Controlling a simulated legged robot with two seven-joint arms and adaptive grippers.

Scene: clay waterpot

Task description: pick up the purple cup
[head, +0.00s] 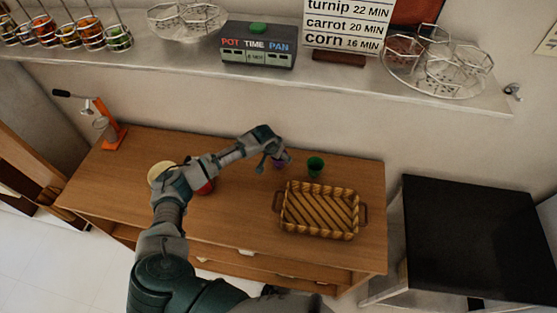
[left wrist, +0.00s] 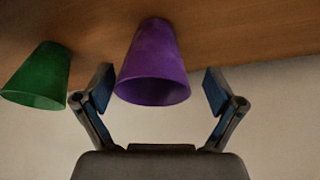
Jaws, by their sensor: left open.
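The purple cup (head: 278,163) stands on the wooden table near its back edge, partly hidden by my left gripper in the head view. In the left wrist view the purple cup (left wrist: 153,65) fills the space between the fingers, its wide mouth toward the gripper's palm side of the picture. My left gripper (head: 270,157) is open, with one finger on each side of the cup; the left wrist view shows the gripper (left wrist: 158,88) not closed on it. A green cup (head: 315,166) stands to the right, also in the left wrist view (left wrist: 40,77). My right gripper is not seen.
A wicker basket (head: 320,210) sits in front of the cups. A red object (head: 206,188) and a cream round thing (head: 158,170) are partly behind my left arm. An orange device (head: 108,125) stands at the back left. A shelf (head: 180,62) runs above.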

